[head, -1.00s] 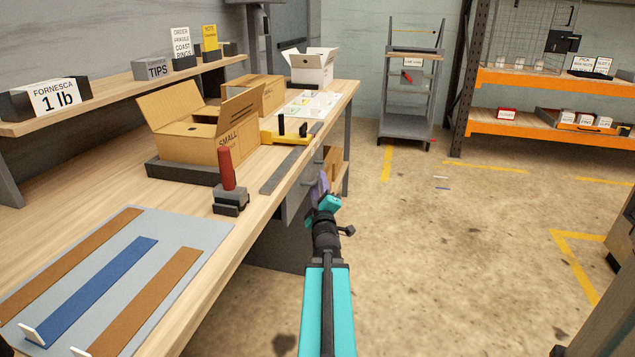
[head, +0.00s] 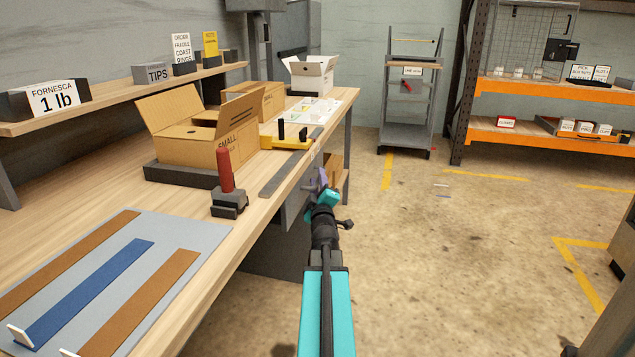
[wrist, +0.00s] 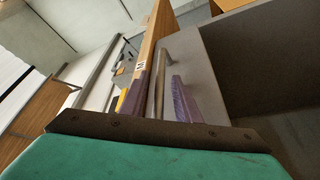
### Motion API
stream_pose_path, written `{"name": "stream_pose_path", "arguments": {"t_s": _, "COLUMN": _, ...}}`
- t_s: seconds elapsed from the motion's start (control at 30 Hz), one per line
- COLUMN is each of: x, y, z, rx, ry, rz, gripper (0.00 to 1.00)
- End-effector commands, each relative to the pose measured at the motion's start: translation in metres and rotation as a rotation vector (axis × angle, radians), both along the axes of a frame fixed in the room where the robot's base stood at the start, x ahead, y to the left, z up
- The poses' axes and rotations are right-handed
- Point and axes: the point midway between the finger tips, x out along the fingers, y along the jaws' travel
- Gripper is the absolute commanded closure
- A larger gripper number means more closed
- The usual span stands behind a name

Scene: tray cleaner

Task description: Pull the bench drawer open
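The bench drawer (head: 291,211) is a grey front under the bench top's right edge, seen edge-on in the head view. In the wrist view its grey face (wrist: 207,80) fills the middle, with a metal bar handle (wrist: 163,62) standing off it. The drawer looks closed. My gripper (head: 318,182) is at the drawer front, partly hiding it. In the wrist view my gripper's (wrist: 158,98) purple fingers are apart, one on each side of the handle, with gaps visible. Whether either finger touches the bar cannot be told.
The bench top (head: 80,195) carries a cardboard box (head: 190,145), a red-handled tool (head: 226,180) and a yellow tool (head: 285,143). Open floor (head: 460,260) lies to the right, with a grey cart (head: 405,110) and orange shelving (head: 550,90) behind.

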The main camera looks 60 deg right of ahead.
Motion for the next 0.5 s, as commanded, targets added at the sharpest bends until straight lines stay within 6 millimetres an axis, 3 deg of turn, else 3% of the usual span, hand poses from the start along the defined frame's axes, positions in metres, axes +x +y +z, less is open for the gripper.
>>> {"name": "stream_pose_path", "arguments": {"t_s": 0.1, "x": -0.0001, "y": 0.0001, "z": 0.0, "rx": 0.0, "ry": 0.0, "rz": 0.0, "gripper": 0.74}}
{"name": "stream_pose_path", "arguments": {"t_s": 0.27, "x": -0.0001, "y": 0.0002, "z": 0.0, "rx": 0.0, "ry": 0.0, "rz": 0.0, "gripper": 1.0}}
{"name": "stream_pose_path", "arguments": {"t_s": 0.5, "x": -0.0001, "y": 0.0002, "z": 0.0001, "rx": 0.0, "ry": 0.0, "rz": 0.0, "gripper": 1.0}}
